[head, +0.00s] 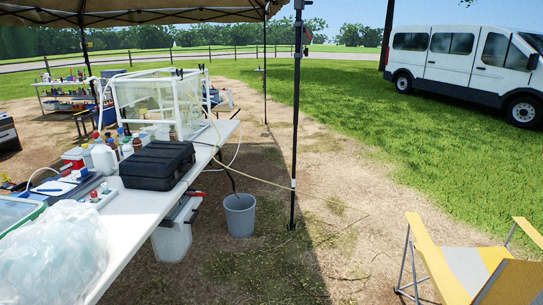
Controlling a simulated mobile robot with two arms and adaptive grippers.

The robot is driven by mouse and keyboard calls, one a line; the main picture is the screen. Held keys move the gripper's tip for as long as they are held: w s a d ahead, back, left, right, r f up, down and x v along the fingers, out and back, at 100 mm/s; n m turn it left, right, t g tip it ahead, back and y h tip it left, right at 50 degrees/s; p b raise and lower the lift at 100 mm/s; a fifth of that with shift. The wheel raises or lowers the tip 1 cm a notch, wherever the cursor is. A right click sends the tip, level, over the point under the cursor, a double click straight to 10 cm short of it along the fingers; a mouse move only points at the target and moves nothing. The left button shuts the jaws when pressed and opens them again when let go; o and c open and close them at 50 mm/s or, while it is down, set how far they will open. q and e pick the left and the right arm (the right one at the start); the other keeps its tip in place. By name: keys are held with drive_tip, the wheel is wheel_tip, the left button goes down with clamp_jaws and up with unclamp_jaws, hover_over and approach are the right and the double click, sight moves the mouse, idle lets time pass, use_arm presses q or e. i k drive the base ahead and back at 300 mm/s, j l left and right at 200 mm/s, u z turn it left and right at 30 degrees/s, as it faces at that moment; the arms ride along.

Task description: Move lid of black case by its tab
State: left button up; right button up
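The black case (157,166) sits on the white folding table (128,213), near its right-hand edge. Its lid (160,153) looks closed. The tab on the lid is too small to make out. Neither of my grippers shows in the head view.
Several bottles (105,158) stand left of the case, and a clear framed enclosure (150,100) stands behind it. A clear plastic bag (52,255) lies at the table's near end. A grey bucket (239,214), a canopy pole (296,120) and a yellow chair (470,270) stand to the right.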

sight(157, 158)
drive_tip(key=i+l+u, duration=0.1)
drive_tip(key=i+u, duration=0.3)
drive_tip(key=i, duration=0.2)
drive_tip(key=i+l+u, duration=0.4)
drive_tip(key=i, duration=0.15)
drive_tip(key=i+l+u, duration=0.4)
drive_tip(key=i, duration=0.15)
